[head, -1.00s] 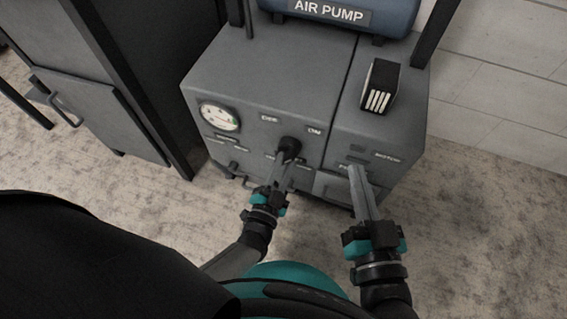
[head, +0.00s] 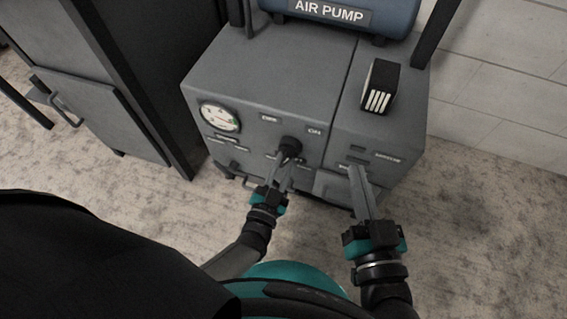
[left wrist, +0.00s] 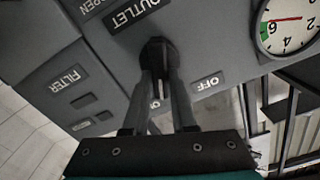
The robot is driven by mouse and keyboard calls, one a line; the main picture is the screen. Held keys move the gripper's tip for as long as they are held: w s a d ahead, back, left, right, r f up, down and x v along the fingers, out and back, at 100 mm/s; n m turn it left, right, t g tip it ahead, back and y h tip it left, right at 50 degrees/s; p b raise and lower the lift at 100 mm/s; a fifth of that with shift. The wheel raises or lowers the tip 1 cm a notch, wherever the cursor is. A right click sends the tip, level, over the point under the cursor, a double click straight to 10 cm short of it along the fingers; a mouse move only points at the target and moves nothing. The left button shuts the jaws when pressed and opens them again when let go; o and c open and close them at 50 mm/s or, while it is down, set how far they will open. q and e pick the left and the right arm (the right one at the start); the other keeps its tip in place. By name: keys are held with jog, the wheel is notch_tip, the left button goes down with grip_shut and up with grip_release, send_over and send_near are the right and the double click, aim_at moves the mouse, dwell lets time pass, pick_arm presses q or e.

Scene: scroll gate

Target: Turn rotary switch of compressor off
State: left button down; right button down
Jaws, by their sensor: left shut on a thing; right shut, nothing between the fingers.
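The rotary switch is a black round knob (head: 290,146) on the front of the grey compressor cabinet (head: 245,80). An OFF label (head: 268,118) is above it to the left, and an ON label (head: 314,131) above it to the right. My left gripper (head: 285,160) is shut on the knob. In the left wrist view the knob (left wrist: 157,52) sits between its two fingertips, with the OFF label (left wrist: 208,84) to the right. The fingers hide part of the knob, and I cannot tell where it points. My right gripper (head: 353,170) is shut and empty by the cabinet's right front.
A round gauge (head: 219,117) is left of the knob. A blue AIR PUMP tank (head: 345,15) and a black box with pale slats (head: 380,87) are on top of the cabinet. A dark cabinet (head: 105,110) stands at the left. Carpet (head: 490,220) is free at the right.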

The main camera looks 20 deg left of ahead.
pick_arm(q)
jog(key=n, duration=0.6)
jog(key=shift+a, duration=0.2)
jog(key=n, duration=0.5)
jog(key=shift+a, duration=0.15)
dwell(0.4)
jog(key=c, duration=0.7)
grip_release()
jog(key=shift+s, duration=0.1)
